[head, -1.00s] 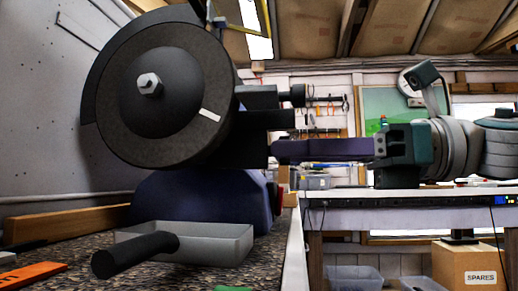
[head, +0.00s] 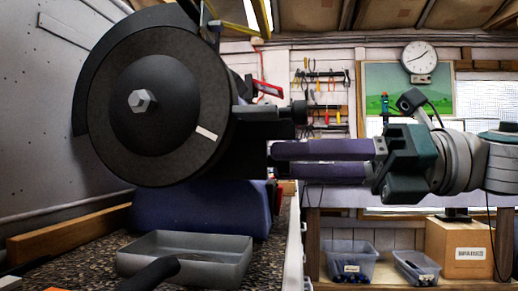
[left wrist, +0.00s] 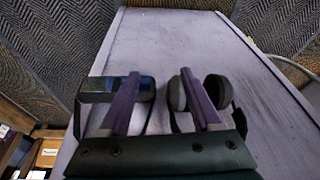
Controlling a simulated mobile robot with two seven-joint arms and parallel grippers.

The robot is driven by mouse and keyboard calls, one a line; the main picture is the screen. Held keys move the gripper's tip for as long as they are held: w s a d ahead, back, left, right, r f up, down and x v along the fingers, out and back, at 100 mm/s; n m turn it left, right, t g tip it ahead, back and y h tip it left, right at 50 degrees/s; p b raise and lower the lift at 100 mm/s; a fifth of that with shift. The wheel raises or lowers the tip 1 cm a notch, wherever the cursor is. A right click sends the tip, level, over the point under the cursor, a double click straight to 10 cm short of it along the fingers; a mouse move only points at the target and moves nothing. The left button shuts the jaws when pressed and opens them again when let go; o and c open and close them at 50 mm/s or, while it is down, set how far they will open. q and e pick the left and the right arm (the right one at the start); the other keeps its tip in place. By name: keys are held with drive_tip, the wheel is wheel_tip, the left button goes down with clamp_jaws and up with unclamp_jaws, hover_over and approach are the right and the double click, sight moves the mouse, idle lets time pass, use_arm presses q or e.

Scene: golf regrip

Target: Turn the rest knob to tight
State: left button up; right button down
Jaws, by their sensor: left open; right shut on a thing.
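The bench grinder's dark wheel (head: 155,105), with a hex nut and a white mark, fills the left of the head view. Black rest parts (head: 265,114) stick out to its right. My right gripper (head: 272,160) comes in from the right, its two purple fingers level, one above the other, tips just beneath these parts. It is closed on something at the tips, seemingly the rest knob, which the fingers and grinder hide. My left gripper (left wrist: 158,78) shows only in the left wrist view, open with fingers apart above a pale surface.
A grey tray (head: 205,262) and a black handle (head: 150,273) lie below the wheel. Ear muffs (left wrist: 215,90) and a dark box-like item (left wrist: 100,90) lie beyond my left fingers.

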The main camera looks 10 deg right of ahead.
idle(0.5)
drive_tip(key=c, duration=0.5)
unclamp_jaws()
drive_tip(key=shift+c, duration=0.2)
drive_tip(key=v, duration=1)
drive_tip(key=shift+b, duration=0.4)
